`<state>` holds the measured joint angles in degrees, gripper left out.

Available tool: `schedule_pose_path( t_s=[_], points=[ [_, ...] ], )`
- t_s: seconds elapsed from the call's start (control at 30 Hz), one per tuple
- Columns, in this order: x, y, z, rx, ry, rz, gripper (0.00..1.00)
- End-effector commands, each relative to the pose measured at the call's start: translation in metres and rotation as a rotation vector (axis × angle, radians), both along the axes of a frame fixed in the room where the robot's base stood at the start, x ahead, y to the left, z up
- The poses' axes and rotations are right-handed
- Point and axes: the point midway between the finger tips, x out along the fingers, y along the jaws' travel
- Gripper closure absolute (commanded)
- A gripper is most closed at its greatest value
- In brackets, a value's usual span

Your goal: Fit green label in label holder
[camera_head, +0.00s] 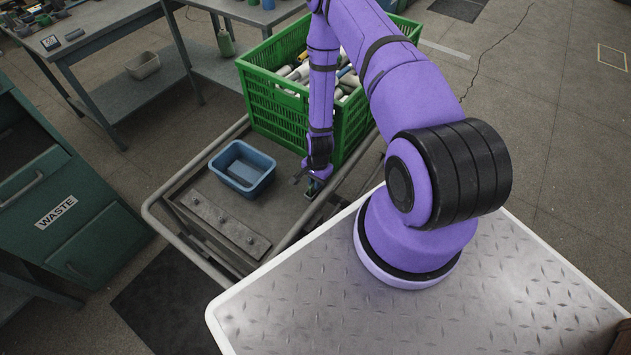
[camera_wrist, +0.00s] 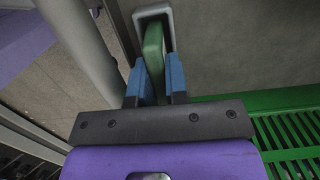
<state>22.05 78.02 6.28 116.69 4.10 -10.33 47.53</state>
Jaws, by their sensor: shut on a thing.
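My gripper (camera_wrist: 156,80) is shut on the green label (camera_wrist: 153,48), held between its two blue fingertips. The label's far end overlaps the opening of a pale grey label holder (camera_wrist: 168,18), a rounded frame at the top of the wrist view. I cannot tell how deep the label sits in it. In the head view my gripper (camera_head: 313,181) is low over the right side of the cart (camera_head: 267,213), beside the rail. The label and holder are too small or hidden to make out there.
A blue bin (camera_head: 242,167) and a grey bar with pegs (camera_head: 225,222) are to the left. The cart's tubular rail (camera_wrist: 75,35) runs close by.

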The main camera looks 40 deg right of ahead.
Motion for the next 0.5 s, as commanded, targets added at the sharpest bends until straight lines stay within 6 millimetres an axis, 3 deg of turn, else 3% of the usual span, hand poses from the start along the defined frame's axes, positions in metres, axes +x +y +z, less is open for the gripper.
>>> schedule_pose_path(
  t_s=[0.43,0.47,0.5],
  points=[
    [0.0000,0.0000,-0.0023,0.000,0.000,0.000,1.00],
    [0.0000,0.0000,-0.0023,0.000,0.000,0.000,0.79],
    [0.0000,0.0000,-0.0023,0.000,0.000,0.000,0.70]
  ],
)
